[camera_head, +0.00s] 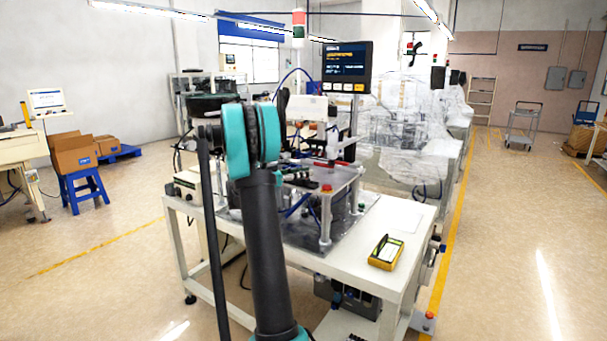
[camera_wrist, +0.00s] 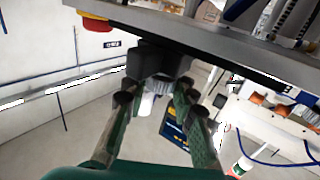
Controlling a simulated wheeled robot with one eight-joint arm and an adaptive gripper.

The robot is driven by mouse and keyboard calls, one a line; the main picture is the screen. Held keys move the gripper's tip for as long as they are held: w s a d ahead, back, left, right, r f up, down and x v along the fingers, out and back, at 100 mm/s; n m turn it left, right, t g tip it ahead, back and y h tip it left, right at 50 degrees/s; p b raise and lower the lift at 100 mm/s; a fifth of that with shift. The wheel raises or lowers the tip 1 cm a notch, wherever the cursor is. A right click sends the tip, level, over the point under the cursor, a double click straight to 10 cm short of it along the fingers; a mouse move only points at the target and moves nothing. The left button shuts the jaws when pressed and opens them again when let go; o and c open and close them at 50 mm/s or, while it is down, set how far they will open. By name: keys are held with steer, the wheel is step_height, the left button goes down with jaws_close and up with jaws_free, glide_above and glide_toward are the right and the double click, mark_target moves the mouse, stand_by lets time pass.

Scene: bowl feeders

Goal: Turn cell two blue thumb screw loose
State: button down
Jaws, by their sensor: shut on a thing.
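I cannot make out a blue thumb screw there, nor whether the held part is one. In the head view, the feeder station (camera_head: 325,190) stands on a white bench (camera_head: 400,265). My arm covers its left part, and my gripper is hidden there.
A red button with a yellow base (camera_wrist: 95,22) sits on the plate near my gripper. A monitor (camera_head: 347,66) rises above the station. Plastic-wrapped machines (camera_head: 405,125) stand behind.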

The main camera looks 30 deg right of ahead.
steer(key=shift+s+n+t, duration=0.1)
steer(key=shift+n+t, duration=0.8)
steer(key=shift+t, duration=0.5)
steer(key=shift+n+t, duration=0.6)
steer(key=shift+t, duration=0.4)
steer(key=c, duration=1.2)
jaws_free()
steer(key=a, duration=1.2)
steer(key=shift+s, duration=0.45)
